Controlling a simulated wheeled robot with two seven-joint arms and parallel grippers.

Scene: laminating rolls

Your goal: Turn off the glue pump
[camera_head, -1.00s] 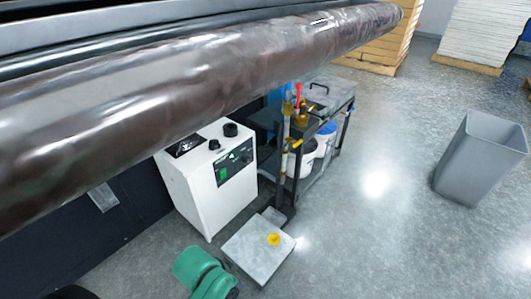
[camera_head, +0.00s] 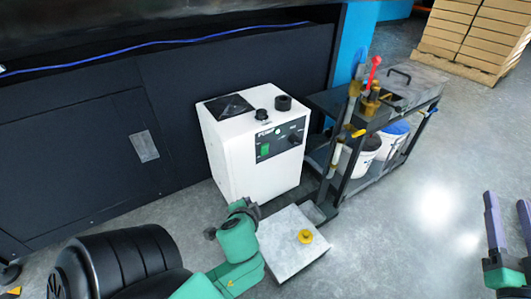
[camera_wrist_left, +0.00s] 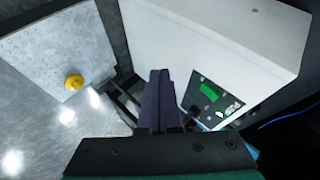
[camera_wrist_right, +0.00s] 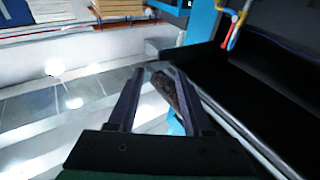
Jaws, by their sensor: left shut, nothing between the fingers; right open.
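The glue pump is a white box (camera_head: 228,150) on the floor, with a dark control panel (camera_head: 279,140) carrying a green switch (camera_head: 264,151) and a black knob (camera_head: 296,138). My left wrist view shows the white casing (camera_wrist_left: 200,40), the panel upside down, and the green switch (camera_wrist_left: 210,92). My left gripper (camera_wrist_left: 161,74) is shut and empty; its fingers appear beside the panel, left of the switch in that view. Contact cannot be told. In the head view my green left arm is in front of the pump, and the fingers are not clearly visible. My right gripper (camera_head: 507,200) is open and empty at the right.
A pale slab (camera_head: 285,255) with a yellow knob (camera_head: 305,236) lies on the floor before the pump. A dark cart (camera_head: 385,130) with buckets and a red-handled valve (camera_head: 374,70) stands right of it. A dark machine wall (camera_head: 90,130) is behind. The floor at right is open.

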